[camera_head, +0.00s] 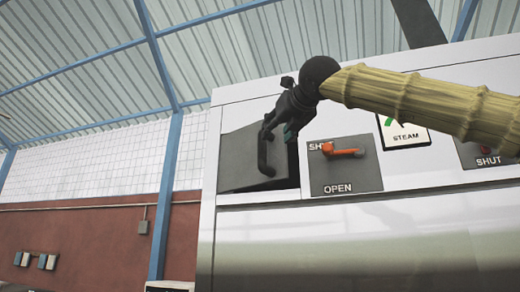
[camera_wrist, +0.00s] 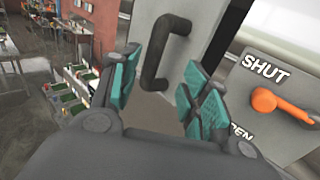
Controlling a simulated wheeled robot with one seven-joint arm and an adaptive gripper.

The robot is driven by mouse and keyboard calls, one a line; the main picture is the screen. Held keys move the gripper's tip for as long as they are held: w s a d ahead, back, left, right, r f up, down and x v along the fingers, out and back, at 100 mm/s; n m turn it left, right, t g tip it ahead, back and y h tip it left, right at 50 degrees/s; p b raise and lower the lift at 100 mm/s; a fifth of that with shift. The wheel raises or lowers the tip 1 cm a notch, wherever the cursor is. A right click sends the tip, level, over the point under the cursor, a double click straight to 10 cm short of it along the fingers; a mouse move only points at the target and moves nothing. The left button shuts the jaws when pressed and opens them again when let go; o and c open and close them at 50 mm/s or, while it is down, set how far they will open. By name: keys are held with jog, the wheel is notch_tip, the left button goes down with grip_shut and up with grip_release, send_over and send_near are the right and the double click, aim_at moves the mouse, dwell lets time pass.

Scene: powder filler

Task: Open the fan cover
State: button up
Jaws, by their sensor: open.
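The fan cover is a grey panel (camera_head: 235,160) at the left end of the white machine's front. A black bar handle (camera_head: 265,158) stands out from it. In the wrist view the cover (camera_wrist: 192,42) is at the top, with the handle (camera_wrist: 150,68) in the middle. My gripper (camera_head: 277,128) is in front of the cover's right part, at the handle, and partly hides the cover. In the wrist view my gripper (camera_wrist: 163,65) is open, its teal pads on either side of the handle. Whether they touch it, I cannot tell.
Right of the cover is a SHUT/OPEN plate with an orange lever (camera_head: 338,150), close to my gripper; the lever also shows in the wrist view (camera_wrist: 270,100). A STEAM sign (camera_head: 405,134) and another SHUT plate (camera_head: 486,152) are farther right.

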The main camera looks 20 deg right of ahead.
aim_at(265, 143)
jog(key=w+p, duration=0.2)
jog(key=w, duration=0.2)
jog(key=w+p, duration=0.2)
jog(key=w, duration=0.3)
jog(key=shift+w+a+r, duration=0.2)
jog(key=shift+w, duration=0.1)
jog(key=shift+w+a+f+p, duration=0.1)
jog(key=shift+w+a+p, duration=0.15)
jog(key=shift+w, duration=0.35)
jog(key=shift+s+d, duration=0.1)
jog(key=shift+d, duration=0.1)
jog(key=shift+c, duration=0.5)
jog(key=shift+a, duration=0.1)
grip_shut()
